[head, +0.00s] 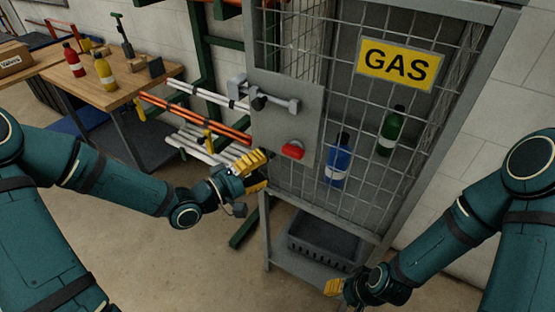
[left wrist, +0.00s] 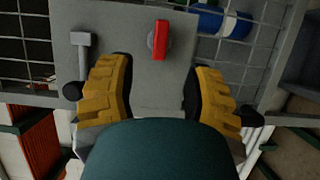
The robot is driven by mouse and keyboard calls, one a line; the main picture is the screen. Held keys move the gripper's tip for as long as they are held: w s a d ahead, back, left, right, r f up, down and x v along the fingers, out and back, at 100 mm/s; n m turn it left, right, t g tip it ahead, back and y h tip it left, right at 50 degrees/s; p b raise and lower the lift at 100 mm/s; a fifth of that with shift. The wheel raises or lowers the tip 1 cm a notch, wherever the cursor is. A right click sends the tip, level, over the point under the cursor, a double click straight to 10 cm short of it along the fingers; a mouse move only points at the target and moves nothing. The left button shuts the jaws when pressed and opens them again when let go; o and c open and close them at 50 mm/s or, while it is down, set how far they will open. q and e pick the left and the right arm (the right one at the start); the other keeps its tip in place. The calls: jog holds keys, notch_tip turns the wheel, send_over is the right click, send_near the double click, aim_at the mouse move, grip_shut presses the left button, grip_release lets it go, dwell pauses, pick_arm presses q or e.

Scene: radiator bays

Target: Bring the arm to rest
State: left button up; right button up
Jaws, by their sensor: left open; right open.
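My right gripper (head: 340,288) is low at the front right, near the cage's lower shelf. Its fingers are small in the head view, and nothing shows in them.
The wire cage holds a blue bottle (head: 338,165) and a green bottle (head: 390,132) behind a yellow GAS sign (head: 398,65). A grey crate (head: 322,243) sits below. A rack with pipes (head: 200,115) stands left of the cage. A wooden table (head: 120,85) carries bottles. Floor shows between my arms.

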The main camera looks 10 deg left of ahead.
pick_arm(q)
jog(key=shift+v, duration=0.9)
jog(key=s+d+f+m+g+y, duration=0.1)
jog(key=d+f+g+y, duration=0.15)
jog(key=f, duration=0.55)
jog(key=s+d+f+m+g+y, duration=0.2)
jog(key=f+g, duration=0.1)
jog(key=f, duration=0.5)
jog(key=s+d+f+m+g+y, duration=0.1)
jog(key=s+f+m+g+y, duration=0.2)
jog(key=s+f+g, duration=0.3)
jog(key=s+f+m, duration=0.1)
jog(key=s+f, duration=0.3)
jog(key=shift+s+f+m+y, duration=0.3)
jog(key=shift+s+y, duration=0.05)
jog(key=shift+s, duration=0.05)
jog(key=shift+d, duration=0.1)
